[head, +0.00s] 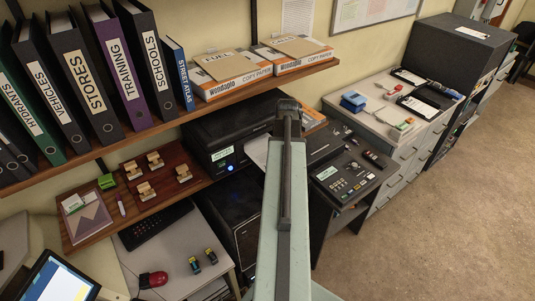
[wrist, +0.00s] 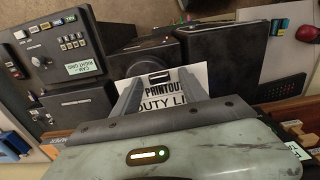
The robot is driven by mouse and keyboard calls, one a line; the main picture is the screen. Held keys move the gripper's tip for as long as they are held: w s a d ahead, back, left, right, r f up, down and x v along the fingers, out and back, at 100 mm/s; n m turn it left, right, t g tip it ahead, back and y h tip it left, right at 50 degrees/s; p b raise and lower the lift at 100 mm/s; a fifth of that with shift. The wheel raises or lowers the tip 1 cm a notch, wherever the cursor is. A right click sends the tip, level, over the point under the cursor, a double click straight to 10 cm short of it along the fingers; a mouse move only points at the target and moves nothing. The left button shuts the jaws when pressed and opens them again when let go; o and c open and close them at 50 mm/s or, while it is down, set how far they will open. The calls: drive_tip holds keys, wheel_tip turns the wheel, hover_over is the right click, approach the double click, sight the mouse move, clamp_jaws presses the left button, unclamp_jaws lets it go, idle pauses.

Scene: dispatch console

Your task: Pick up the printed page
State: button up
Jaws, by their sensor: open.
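The printed page (wrist: 172,104) is a white sheet with the bold words "PRINTOUT" and "DUTY LI…", the rest cut off by my gripper. My gripper (wrist: 163,88) is open in the wrist view, its two grey fingers spread apart with part of the page showing between them. I cannot tell whether the fingers touch the page or are above it. In the head view a white edge of paper (head: 257,150) shows just left of my arm, beside the black printer (head: 222,145) with a blue light. My arm hides the rest of it, and the fingertips cannot be made out there.
A shelf of binders (head: 88,85) and paper boxes (head: 230,78) hangs above the printer. A control panel (head: 345,178) stands right of my arm. A wooden shelf with stamps (head: 155,160) is on the left. Open floor (head: 440,220) lies at the right.

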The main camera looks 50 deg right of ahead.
clamp_jaws()
drive_tip(key=shift+r, duration=0.1)
drive_tip(key=shift+s, duration=0.15)
drive_tip(key=s+a, duration=0.2)
drive_tip(key=s, duration=0.5)
drive_tip(key=shift+s+a, duration=0.2)
drive_tip(key=shift+a, duration=0.1)
idle(0.8)
wheel_tip(320, 180, up, 8)
drive_tip(key=p, duration=0.7)
drive_tip(key=shift+f+p, duration=0.2)
drive_tip(key=shift+p, duration=0.15)
